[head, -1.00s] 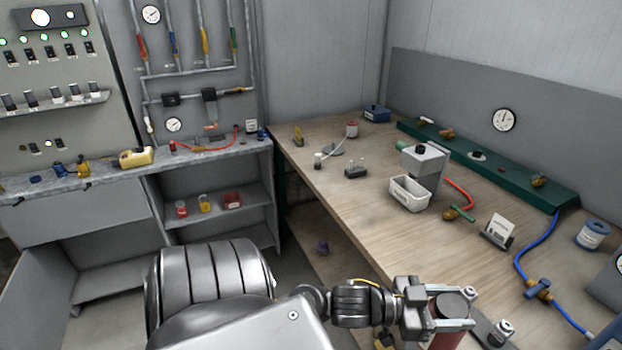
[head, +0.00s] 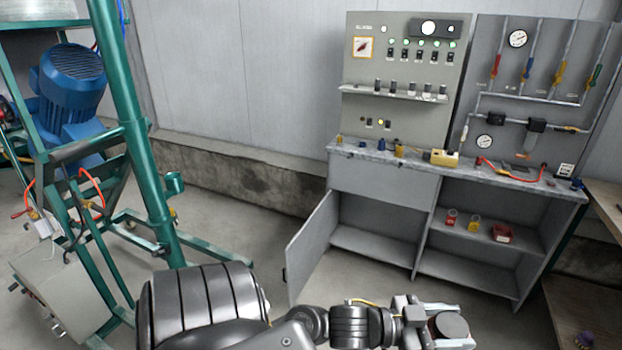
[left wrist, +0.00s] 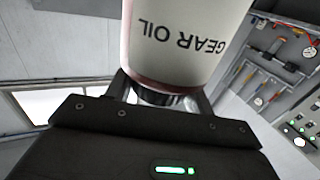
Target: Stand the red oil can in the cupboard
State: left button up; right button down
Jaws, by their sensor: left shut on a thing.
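My left gripper (head: 440,326) is at the bottom of the head view, shut on the red oil can (head: 452,325), whose dark round top shows. In the left wrist view the can (left wrist: 190,40) fills the upper middle, with a pale label reading "GEAR OIL" upside down and a red edge. The grey cupboard (head: 385,188) stands against the back wall beyond the gripper. Its left door (head: 312,250) hangs open and the left compartment's visible floor (head: 375,250) looks bare. The can is held apart from the cupboard. My right gripper is not in view.
The cupboard's right side has a shelf (head: 480,237) with a red jar, a yellow jar and a red box (head: 502,233). Small items and a yellow can (head: 445,158) line the top. A green frame (head: 150,150) with a blue motor (head: 72,85) stands left. A wooden bench (head: 603,205) edges in right.

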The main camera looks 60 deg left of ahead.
aim_at(391, 251)
jog(key=u, duration=1.5)
jog(key=i, duration=1.2)
jog(key=u, duration=0.4)
jog(key=i, duration=1.2)
jog(key=z, duration=1.2)
jog(key=i, duration=0.7)
jog(key=z, duration=0.7)
